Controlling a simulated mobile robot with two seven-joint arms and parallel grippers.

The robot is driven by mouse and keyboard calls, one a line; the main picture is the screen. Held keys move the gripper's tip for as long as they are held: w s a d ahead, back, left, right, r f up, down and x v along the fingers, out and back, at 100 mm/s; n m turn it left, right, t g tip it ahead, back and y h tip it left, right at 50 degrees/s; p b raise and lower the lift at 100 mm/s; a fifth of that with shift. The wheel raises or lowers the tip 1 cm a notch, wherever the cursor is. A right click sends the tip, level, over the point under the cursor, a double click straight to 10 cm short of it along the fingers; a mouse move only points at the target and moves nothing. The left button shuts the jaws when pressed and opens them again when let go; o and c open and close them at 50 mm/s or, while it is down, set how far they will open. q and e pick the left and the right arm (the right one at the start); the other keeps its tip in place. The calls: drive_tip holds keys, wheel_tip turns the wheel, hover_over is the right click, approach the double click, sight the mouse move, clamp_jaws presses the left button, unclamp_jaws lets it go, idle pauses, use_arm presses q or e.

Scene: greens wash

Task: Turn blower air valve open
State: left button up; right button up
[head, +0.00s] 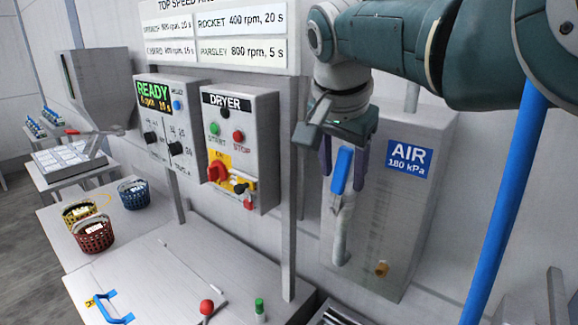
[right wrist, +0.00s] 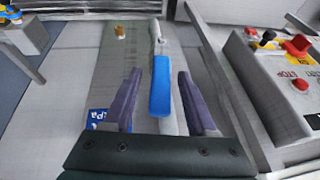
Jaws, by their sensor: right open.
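The blower air valve has a blue lever handle (head: 342,170) on a grey vertical pipe (head: 340,232), in front of a grey panel with a blue sign (head: 409,158) reading AIR 180 kPa. The handle stands upright, in line with the pipe. My right gripper (head: 343,165) points down from above, with its two dark fingers on either side of the handle. In the right wrist view the blue handle (right wrist: 161,88) lies between the open fingers (right wrist: 158,100), with gaps on both sides. My left gripper is not in view.
A dryer box (head: 241,150) with green and red buttons and a red switch is left of the valve. A control box (head: 172,125) reads READY. Colored baskets (head: 93,236) stand on the bench. A blue vertical pole (head: 507,200) is at the right.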

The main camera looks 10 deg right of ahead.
drive_tip(key=shift+s+a+r+p, duration=0.15)
drive_tip(key=shift+r+p, duration=0.2)
drive_tip(key=shift+r, duration=0.2)
drive_tip(key=b+v, duration=0.2)
drive_tip(key=v, duration=0.6)
drive_tip(key=shift+s+r, duration=0.2)
drive_tip(key=shift+r, duration=0.15)
drive_tip(key=shift+a, duration=0.1)
